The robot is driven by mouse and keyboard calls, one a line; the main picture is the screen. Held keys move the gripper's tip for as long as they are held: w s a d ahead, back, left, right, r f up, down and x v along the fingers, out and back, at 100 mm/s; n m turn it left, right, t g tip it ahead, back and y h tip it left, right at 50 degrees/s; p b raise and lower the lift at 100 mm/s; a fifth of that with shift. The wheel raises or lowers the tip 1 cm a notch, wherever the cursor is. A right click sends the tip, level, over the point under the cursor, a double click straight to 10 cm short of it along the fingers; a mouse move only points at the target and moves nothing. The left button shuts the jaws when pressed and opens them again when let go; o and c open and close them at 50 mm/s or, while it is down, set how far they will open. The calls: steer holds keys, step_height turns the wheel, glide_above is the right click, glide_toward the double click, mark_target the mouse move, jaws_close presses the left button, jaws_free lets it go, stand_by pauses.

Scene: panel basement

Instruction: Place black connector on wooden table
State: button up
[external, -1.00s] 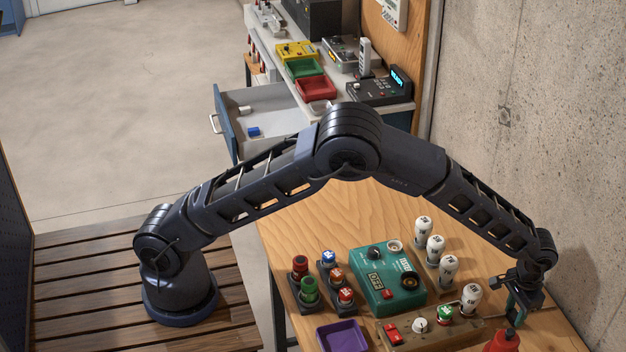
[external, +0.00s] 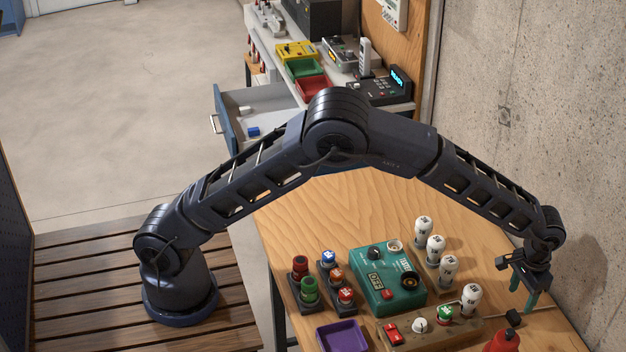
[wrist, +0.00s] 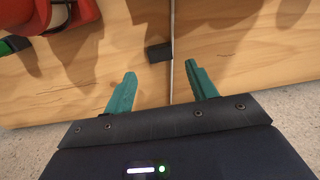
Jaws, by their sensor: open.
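The black connector (external: 513,317) is a small dark block lying on the wooden table (external: 330,215) near its right end. In the wrist view the black connector (wrist: 158,52) lies flat on the wood beside a thin cable (wrist: 172,75). My gripper (external: 522,300) has teal fingers and hangs just above and beyond the connector.
A red object (external: 503,341) stands close to the connector at the front edge. A wooden block with a red switch and knobs (external: 440,337), a green meter (external: 385,283) and white bulbs (external: 448,268) are to the left. The concrete wall (external: 540,120) is close on the right.

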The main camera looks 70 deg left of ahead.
steer(key=s+a+r, duration=0.4)
steer(key=a+r, duration=0.2)
steer(key=r, duration=0.3)
steer(key=s+a+r, duration=0.3)
steer(key=a+r, duration=0.3)
steer(key=r, duration=0.3)
steer(key=s+a+r+t+h, duration=0.1)
steer(key=s+a+r+t, duration=0.1)
steer(key=s+a+r, duration=0.85)
steer(key=s+a+t, duration=0.1)
steer(key=s+a, duration=0.3)
steer(key=s, duration=0.4)
steer(key=s+a, duration=0.5)
steer(key=s, duration=0.4)
steer(key=s+a+f, duration=0.2)
steer(key=s, duration=0.6)
steer(key=s+a+f+t+y, duration=0.1)
steer(key=s+a+f, duration=0.1)
steer(key=s, duration=0.7)
steer(key=shift+a+f+t, duration=0.3)
steer(key=shift+c, duration=0.5)
